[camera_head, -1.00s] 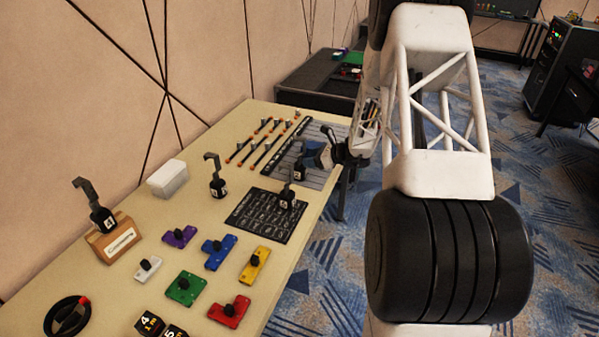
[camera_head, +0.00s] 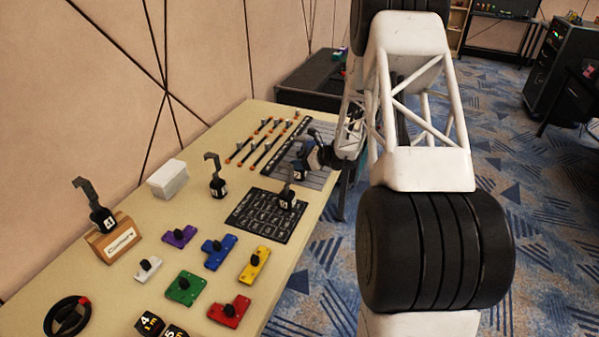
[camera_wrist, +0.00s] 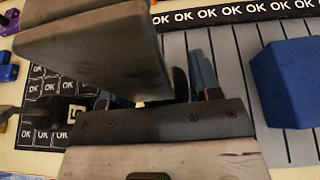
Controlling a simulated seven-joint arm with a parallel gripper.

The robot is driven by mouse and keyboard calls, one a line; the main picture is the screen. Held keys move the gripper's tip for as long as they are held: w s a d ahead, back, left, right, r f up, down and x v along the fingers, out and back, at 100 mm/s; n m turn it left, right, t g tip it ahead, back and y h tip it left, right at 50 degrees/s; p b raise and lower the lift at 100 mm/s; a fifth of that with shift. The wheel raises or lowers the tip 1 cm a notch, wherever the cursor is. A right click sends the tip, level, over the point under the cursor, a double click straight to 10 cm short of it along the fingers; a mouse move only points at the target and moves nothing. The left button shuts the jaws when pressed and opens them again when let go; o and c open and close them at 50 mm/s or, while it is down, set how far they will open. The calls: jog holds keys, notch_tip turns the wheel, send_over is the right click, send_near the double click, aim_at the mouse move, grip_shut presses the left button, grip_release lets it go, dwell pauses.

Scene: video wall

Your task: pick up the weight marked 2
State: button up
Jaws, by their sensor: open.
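Several black weights with hooks and white labels are in the head view. One stands on the mat of printed squares (camera_head: 238,213), its label (camera_head: 286,204) too small to read surely. Another weight (camera_head: 217,188) stands behind it to the left, and one (camera_head: 103,217) sits at the wooden block (camera_head: 112,240). I cannot tell surely which is marked 2. My gripper (camera_head: 318,147) is open over the striped board, beyond and right of the mat weight, apart from it. In the wrist view a dark block-like part hides much between the fingers; a white label (camera_wrist: 75,113) shows on the left.
A blue block (camera_wrist: 290,82) stands on the striped board (camera_wrist: 232,55). Coloured pieces with black knobs, such as the yellow one (camera_head: 254,264), lie nearer. A white box (camera_head: 167,179), a black ring (camera_head: 67,317) and several sliders (camera_head: 263,148) are also on the table (camera_head: 80,275).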

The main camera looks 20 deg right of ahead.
aim_at(296, 137)
grip_shut()
jog(key=shift+r, duration=0.15)
dwell(0.4)
jog(key=shift+r, duration=4.9)
